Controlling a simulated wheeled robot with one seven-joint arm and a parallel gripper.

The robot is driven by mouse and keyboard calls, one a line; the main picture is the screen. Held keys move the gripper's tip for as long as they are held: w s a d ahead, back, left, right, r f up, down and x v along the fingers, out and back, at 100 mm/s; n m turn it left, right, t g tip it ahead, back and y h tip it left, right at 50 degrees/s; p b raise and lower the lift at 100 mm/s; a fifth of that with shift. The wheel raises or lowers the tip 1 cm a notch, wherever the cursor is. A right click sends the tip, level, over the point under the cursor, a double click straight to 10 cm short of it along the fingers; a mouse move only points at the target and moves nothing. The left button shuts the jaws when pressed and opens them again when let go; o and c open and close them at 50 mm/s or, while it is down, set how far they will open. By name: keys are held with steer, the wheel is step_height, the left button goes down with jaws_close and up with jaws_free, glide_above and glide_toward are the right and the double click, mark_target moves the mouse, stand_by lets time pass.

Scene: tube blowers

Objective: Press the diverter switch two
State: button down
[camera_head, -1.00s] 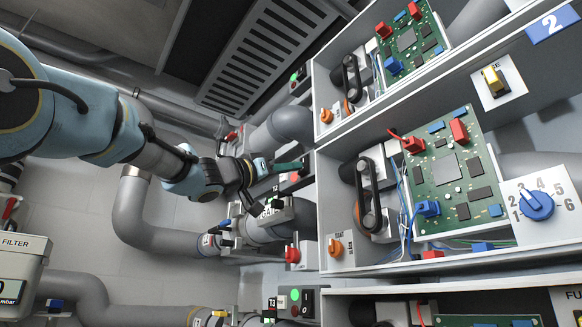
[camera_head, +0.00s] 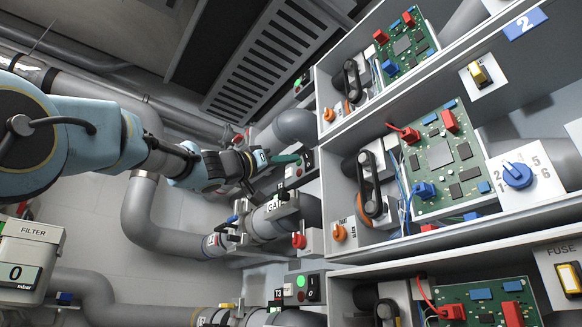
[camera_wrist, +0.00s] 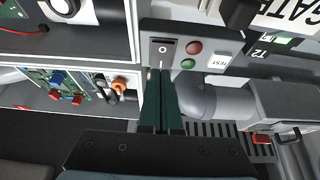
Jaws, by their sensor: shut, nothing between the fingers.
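The diverter switch two appears to be the black rocker switch (camera_wrist: 163,48) on the grey T2 panel (camera_wrist: 207,36) in the wrist view. A red button, a green button and a white TEST button sit beside it. My gripper (camera_wrist: 161,72) is shut and empty, its dark green fingers together. The tips point at the rocker and overlap its lower edge; I cannot tell whether they touch. In the head view my gripper (camera_head: 298,158) reaches the panel from the left, and the switch (camera_head: 308,158) shows just right of the tips. The arm hides part of the panel.
A pipe gate labelled GATE (camera_head: 274,207) lies below my gripper. A similar T3 box (camera_head: 300,290) with a lit green lamp is lower down. Open cabinets with circuit boards (camera_head: 440,160) stand on the right. Grey pipes (camera_head: 150,215) run at the left.

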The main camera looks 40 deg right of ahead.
steer(key=a+f+b, duration=0.7)
steer(key=b, duration=0.1)
steer(key=shift+w+a, duration=0.25)
steer(key=shift+a, duration=0.1)
steer(key=shift+f, duration=0.1)
stand_by(0.3)
